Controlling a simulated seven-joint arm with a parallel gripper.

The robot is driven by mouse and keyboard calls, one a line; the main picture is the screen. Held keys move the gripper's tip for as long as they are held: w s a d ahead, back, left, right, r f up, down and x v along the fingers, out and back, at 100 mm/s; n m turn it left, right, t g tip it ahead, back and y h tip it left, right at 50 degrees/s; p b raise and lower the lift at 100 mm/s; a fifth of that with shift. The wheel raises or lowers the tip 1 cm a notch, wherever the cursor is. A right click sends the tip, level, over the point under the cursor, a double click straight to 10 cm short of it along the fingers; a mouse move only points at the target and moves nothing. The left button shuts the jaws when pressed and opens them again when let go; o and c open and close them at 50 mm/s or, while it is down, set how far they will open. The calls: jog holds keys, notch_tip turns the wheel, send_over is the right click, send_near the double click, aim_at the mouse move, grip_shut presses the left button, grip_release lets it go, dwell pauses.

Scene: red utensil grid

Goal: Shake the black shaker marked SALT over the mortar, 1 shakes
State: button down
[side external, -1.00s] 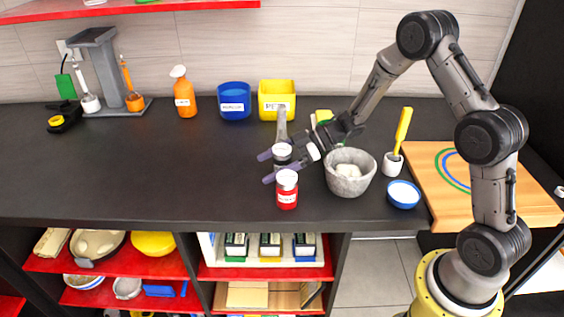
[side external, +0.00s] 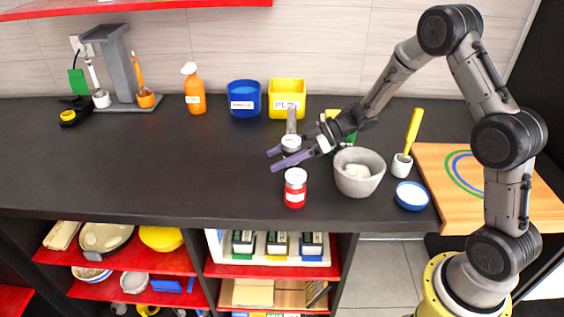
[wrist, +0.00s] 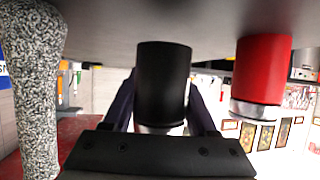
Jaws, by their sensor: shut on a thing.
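The black shaker (wrist: 163,85) with a pale cap is between my gripper's fingers in the wrist view, which looks upside down. In the side view its cap (side external: 291,142) shows between the fingers, and most of its body is hidden. No SALT marking is readable. My gripper (side external: 276,158) is shut on the shaker, low over the counter; I cannot tell whether its base touches the counter. The grey stone mortar (side external: 345,183) stands to the right of the shaker, with something pale inside.
A red shaker (side external: 295,190) stands close in front of the gripper; it also shows in the wrist view (wrist: 262,70). A speckled grey pestle (side external: 291,120) stands just behind. A blue bowl (side external: 411,206) is right of the mortar.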

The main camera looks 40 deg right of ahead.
notch_tip(320, 180, up, 10)
dwell(0.7)
jog(key=shift+r, duration=0.1)
dwell(0.5)
jog(key=shift+r, duration=1.2)
notch_tip(320, 180, up, 2)
jog(key=shift+r, duration=0.25)
dwell(0.6)
